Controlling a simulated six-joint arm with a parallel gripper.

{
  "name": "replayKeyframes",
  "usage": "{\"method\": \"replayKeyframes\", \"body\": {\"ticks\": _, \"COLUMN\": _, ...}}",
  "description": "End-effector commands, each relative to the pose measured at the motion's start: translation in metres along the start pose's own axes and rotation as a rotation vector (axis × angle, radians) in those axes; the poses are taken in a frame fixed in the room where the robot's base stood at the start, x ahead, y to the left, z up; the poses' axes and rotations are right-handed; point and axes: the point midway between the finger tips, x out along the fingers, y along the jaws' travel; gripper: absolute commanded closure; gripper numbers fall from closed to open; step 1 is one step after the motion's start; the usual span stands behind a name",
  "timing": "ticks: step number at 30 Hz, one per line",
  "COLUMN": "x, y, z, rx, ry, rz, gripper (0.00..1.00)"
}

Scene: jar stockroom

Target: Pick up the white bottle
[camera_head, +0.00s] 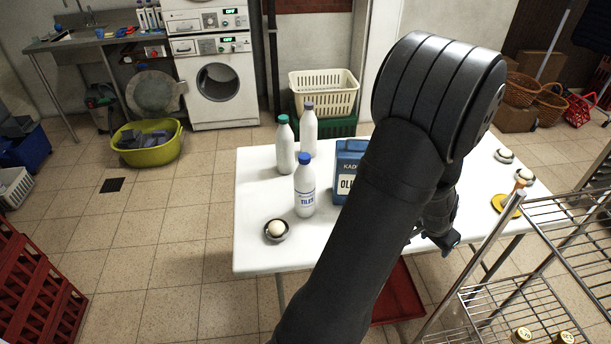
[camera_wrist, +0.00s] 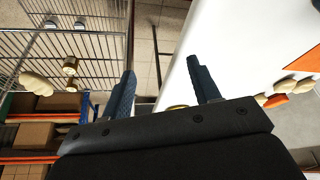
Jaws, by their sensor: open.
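Three white bottles stand upright on the left part of the white table (camera_head: 212,0). I cannot tell which one is meant. One has a green cap (camera_head: 285,150), one a grey cap (camera_head: 308,130), and the front one a blue cap and a label (camera_head: 304,190). My gripper (camera_head: 440,238) is at the table's front right edge, well right of the bottles and partly hidden by my arm. In the wrist view my gripper (camera_wrist: 160,78) has its two fingers apart with nothing between them. No bottle shows in the wrist view.
A blue box (camera_head: 347,165) stands right of the bottles, partly behind my arm. A small bowl with a white ball (camera_head: 275,230) sits at the front left. Small dishes (camera_head: 504,156) and a yellow item (camera_head: 507,205) lie right. A wire rack (camera_head: 520,305) stands close at right.

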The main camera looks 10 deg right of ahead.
Motion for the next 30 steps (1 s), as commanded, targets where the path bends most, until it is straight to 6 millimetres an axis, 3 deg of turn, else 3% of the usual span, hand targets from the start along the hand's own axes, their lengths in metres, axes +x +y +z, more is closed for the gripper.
{"method": "replayKeyframes", "body": {"ticks": 9, "x": -0.088, "y": -0.001, "z": -0.036, "rx": 0.000, "ry": 0.009, "rz": -0.003, "gripper": 0.44}}
{"method": "replayKeyframes", "body": {"ticks": 21, "x": -0.192, "y": -0.001, "z": -0.076, "rx": -0.001, "ry": 0.008, "rz": -0.003, "gripper": 0.44}}
{"method": "replayKeyframes", "body": {"ticks": 30, "x": -0.182, "y": -0.087, "z": -0.062, "rx": -0.106, "ry": 0.104, "rz": -0.167, "gripper": 0.44}}
